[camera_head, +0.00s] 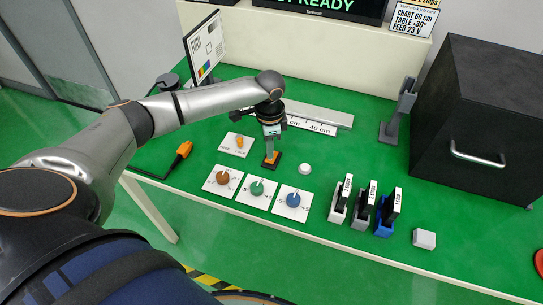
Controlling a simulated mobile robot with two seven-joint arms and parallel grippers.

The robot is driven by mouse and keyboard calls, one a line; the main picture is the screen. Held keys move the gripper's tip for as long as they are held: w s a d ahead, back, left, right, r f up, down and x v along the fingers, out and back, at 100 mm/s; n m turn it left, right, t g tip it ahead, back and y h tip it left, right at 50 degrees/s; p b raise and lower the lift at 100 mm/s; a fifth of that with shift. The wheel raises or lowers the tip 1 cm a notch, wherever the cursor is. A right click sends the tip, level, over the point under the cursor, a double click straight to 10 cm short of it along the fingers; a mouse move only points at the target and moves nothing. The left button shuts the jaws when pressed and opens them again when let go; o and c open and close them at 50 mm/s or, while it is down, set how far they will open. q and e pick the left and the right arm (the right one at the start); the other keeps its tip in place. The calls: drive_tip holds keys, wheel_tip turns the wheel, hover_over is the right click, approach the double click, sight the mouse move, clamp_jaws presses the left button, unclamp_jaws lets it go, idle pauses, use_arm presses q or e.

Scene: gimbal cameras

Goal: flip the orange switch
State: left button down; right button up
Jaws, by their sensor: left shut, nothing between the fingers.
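My left gripper (270,148) points down over the green table (330,165) and is shut and empty. Directly at its fingertips is a small orange switch (273,160) on a dark base, partly hidden by the fingers. I cannot tell whether the fingertips touch it or which way it is set. To its left lies a white plate (229,149) with an orange-yellow knob (239,141) and small labels. My right gripper is not in view.
White plates with brown (222,177), green (257,187) and blue (293,199) knobs lie in front. A white round button (305,169), several labelled upright holders (363,209) and a black cabinet (475,120) are to the right. A ruler (312,125) lies behind.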

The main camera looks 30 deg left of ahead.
use_arm(q)
drive_tip(key=shift+f+b, duration=0.35)
drive_tip(key=shift+f, duration=0.75)
idle(0.3)
wheel_tip(320, 180, up, 5)
drive_tip(key=p, duration=0.6)
drive_tip(key=shift+r, duration=1.05)
